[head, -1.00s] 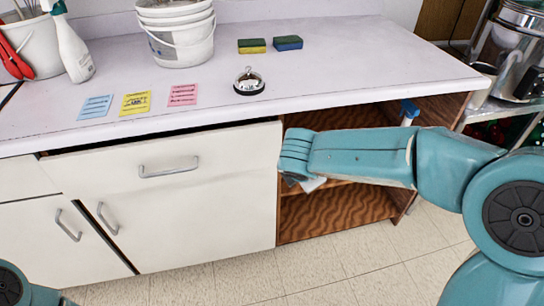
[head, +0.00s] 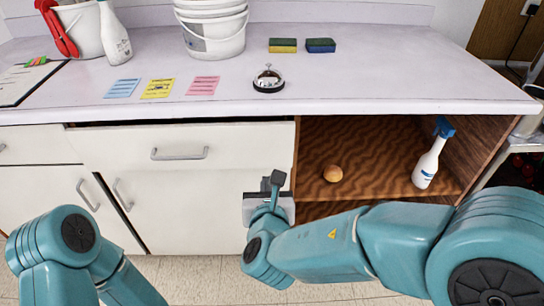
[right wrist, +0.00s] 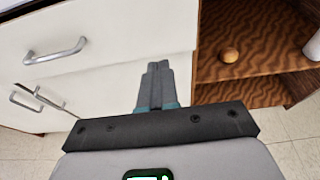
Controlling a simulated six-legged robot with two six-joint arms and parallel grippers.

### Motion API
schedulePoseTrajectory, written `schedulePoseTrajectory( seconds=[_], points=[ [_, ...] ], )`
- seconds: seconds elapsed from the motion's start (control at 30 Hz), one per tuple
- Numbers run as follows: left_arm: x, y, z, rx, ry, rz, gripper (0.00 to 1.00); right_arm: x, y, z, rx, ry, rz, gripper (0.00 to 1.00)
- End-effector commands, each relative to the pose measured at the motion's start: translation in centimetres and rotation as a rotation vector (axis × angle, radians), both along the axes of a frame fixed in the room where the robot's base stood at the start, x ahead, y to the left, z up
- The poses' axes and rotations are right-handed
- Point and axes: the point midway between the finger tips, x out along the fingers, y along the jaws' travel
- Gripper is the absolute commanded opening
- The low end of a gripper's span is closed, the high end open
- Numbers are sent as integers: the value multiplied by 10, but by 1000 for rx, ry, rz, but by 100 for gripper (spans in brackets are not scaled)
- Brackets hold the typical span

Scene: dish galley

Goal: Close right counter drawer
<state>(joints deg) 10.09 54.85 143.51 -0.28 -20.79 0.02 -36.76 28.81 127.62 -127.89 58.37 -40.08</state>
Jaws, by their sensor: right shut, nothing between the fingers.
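The right counter drawer (head: 235,150) has a white front and a grey bar handle (head: 180,153). A thin dark gap shows above its front, under the countertop, so it looks slightly open. Its handle also shows in the right wrist view (right wrist: 55,51). My right gripper (head: 275,180) is shut and empty, in front of the cabinet near the drawer front's lower right corner. In the right wrist view its closed fingers (right wrist: 156,70) point at the white front; I cannot tell whether they touch. My left arm shows at lower left, but its gripper is out of view.
An open shelf (head: 380,180) right of the drawer holds a round brown item (head: 333,173) and a spray bottle (head: 430,155). On the countertop (head: 350,85) are a bell (head: 268,80), sponges, notes, white buckets and a clipboard. Tiled floor shows below.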

Motion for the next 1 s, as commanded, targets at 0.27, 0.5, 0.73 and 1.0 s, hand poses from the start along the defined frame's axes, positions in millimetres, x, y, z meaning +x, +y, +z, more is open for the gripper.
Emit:
schedulePoseTrajectory(
  seconds=[0.27,0.5,0.73,1.0],
  points=[
    [0,0,-5,0,0,0,84,54,-4,-19,1,2,-9,0],
    [0,0,-5,0,0,0,84,100,-9,-27,2,1,-9,0],
    [0,0,-4,0,0,0,84,122,-11,-27,1,1,-9,0],
    [0,0,-4,0,0,0,84,125,-11,-27,1,2,-7,0]
  ],
)
